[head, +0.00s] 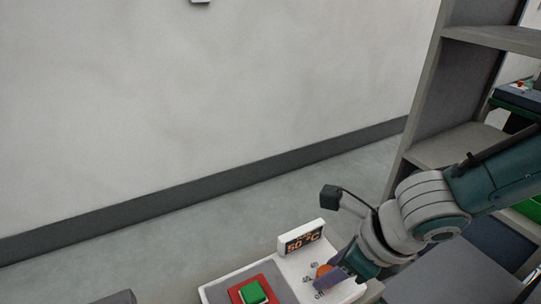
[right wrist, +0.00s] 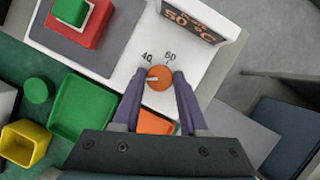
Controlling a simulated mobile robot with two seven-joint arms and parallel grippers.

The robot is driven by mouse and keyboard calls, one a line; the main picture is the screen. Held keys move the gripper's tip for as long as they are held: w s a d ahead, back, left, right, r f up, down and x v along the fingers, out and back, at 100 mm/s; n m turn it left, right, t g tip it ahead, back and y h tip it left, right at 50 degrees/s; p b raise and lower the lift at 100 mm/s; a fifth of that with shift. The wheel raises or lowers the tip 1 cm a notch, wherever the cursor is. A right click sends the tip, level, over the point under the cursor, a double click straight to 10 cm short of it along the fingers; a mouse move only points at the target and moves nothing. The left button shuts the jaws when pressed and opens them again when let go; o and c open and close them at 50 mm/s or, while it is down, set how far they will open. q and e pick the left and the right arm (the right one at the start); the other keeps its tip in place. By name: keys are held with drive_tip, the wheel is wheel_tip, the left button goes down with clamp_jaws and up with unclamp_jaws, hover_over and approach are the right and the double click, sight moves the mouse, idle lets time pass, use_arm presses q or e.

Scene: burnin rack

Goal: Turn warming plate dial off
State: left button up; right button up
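The white warming plate (head: 290,268) stands at the bottom of the head view, its display (head: 303,242) reading 50 °C. Its orange dial (head: 324,270) is partly hidden by my right gripper (head: 333,277). In the right wrist view, the round dial (right wrist: 159,78) has a white pointer mark toward the left, and the labels 40 and 60 show above it. My right gripper (right wrist: 160,80) has its purple fingertips on either side of the dial with no clear gap, shut on it. My left gripper is not in view.
A red block with a green block (head: 254,291) on it rests on the plate's grey pad. In the right wrist view, a green tray (right wrist: 84,108), a yellow container (right wrist: 24,142) and an orange piece (right wrist: 155,123) lie nearby. A grey shelf (head: 424,100) stands at the right.

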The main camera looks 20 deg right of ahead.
drive_tip(key=o, duration=0.4)
drive_tip(key=p+v, duration=0.3)
drive_tip(key=v, duration=0.7)
drive_tip(key=shift+a, duration=0.15)
